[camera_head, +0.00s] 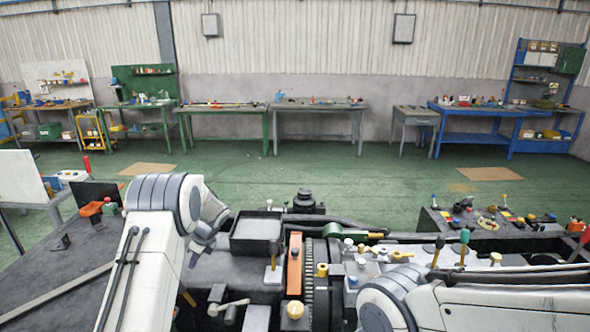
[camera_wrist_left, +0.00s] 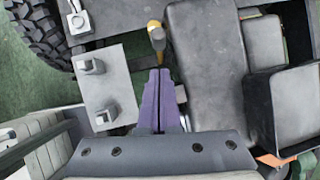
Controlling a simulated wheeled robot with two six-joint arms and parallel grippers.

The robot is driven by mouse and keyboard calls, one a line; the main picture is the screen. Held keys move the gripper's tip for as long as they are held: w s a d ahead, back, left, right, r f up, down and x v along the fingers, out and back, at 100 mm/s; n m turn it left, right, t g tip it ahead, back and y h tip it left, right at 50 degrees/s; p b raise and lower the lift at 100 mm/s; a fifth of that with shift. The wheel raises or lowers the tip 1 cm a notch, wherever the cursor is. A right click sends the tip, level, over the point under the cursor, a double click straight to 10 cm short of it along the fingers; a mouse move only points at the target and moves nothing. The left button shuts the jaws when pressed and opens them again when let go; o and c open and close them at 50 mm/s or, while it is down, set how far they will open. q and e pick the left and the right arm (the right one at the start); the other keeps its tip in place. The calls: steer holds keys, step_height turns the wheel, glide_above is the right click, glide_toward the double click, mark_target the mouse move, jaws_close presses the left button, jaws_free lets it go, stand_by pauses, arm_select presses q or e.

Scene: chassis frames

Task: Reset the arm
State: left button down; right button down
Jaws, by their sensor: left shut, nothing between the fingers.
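My left gripper (camera_head: 196,258) hangs from the left white arm, over the dark chassis frame (camera_head: 240,268), just left of a black open tray (camera_head: 256,236). In the left wrist view its purple fingers (camera_wrist_left: 159,76) are closed together with nothing between them. A yellow-handled tool (camera_wrist_left: 156,36) lies just beyond the fingertips in that view; I cannot tell whether they touch it. My right arm's white links (camera_head: 470,300) cross the lower right of the head view, and its gripper is not visible.
The chassis carries a toothed wheel (camera_head: 321,285), an orange bar (camera_head: 294,265) and several knobs and handles close by. A tire (camera_wrist_left: 40,35) shows at the wrist view's upper left. Workbenches (camera_head: 318,108) line the far wall, with open green floor before them.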

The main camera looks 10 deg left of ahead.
arm_select(q)
steer(key=s+d+r+n+h+b, duration=0.1)
steer(key=s+d+r+n+b, duration=0.1)
steer(key=s+d, duration=0.45)
steer(key=s+d+r+n+h+b, duration=0.1)
steer(key=s+d+r+n, duration=0.15)
steer(key=d, duration=0.75)
steer(key=s+d+r+n+h+b, duration=0.1)
steer(key=s+d+r+b, duration=0.1)
steer(key=s+d, duration=0.5)
steer(key=s+d+n+h+b, duration=0.1)
steer(key=s+d+n, duration=0.1)
steer(key=s, duration=0.6)
steer(key=s+d+f+n+g+h+b, duration=0.1)
steer(key=s+d, duration=0.3)
steer(key=s, duration=0.4)
steer(key=s+d+n+h+b, duration=0.1)
steer(key=s+d+n+b, duration=0.1)
steer(key=s, duration=0.6)
steer(key=shift+d+f+n, duration=0.35)
steer(key=shift+d+n, duration=0.2)
steer(key=shift+d, duration=0.25)
